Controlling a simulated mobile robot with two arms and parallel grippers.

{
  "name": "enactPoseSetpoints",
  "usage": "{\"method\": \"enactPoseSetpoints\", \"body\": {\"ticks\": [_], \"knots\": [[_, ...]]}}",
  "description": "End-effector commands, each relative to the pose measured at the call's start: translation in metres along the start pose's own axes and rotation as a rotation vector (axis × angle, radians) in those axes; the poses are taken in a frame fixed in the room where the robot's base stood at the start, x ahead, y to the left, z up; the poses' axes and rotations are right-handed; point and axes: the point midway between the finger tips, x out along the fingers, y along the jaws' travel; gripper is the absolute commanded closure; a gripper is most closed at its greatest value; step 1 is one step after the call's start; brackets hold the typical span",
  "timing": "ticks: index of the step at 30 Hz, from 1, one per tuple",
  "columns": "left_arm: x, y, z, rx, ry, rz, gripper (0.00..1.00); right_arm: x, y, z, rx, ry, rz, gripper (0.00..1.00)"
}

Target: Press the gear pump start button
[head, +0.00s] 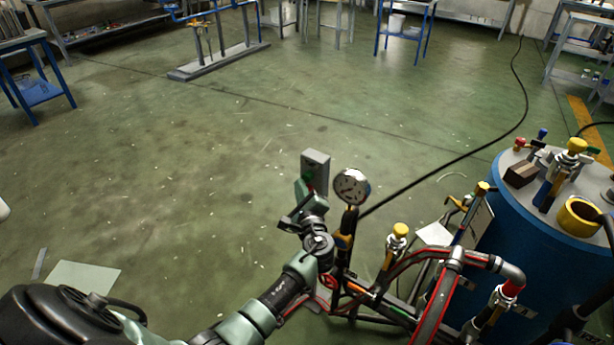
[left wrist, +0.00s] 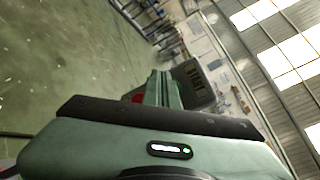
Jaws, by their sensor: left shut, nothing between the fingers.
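A small grey control box (head: 317,160) stands upright near the middle of the head view, left of the pressure gauge. In the left wrist view the box (left wrist: 197,84) is behind my fingers, with a red button (left wrist: 137,97) showing left of them. My left gripper (head: 304,187) is at the front of the box, its green fingers shut and empty. The closed fingers (left wrist: 163,90) point at the box face and cover part of it. I cannot tell whether they touch it. The start button is not clearly visible. My right gripper is not in view.
A round pressure gauge (head: 351,187) stands close right of the gripper. Pipes with a yellow-capped valve (head: 397,237) and a blue tank (head: 520,240) fill the lower right. A black cable (head: 450,162) crosses the green floor. The floor left of the box is mostly clear.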

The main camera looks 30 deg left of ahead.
Motion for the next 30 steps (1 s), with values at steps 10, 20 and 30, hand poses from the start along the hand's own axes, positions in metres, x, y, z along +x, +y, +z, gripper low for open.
{"method": "enactPoseSetpoints", "body": {"ticks": [10, 20, 30], "knots": [[-0.009, 0.006, 0.007, 0.002, 0.001, 0.002, 1.00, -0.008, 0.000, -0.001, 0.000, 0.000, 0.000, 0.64], [-0.032, 0.022, 0.024, 0.001, 0.000, 0.001, 1.00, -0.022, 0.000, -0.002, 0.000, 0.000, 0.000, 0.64], [-0.042, 0.031, 0.030, 0.000, 0.000, 0.001, 1.00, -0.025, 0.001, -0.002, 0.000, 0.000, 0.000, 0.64]]}}
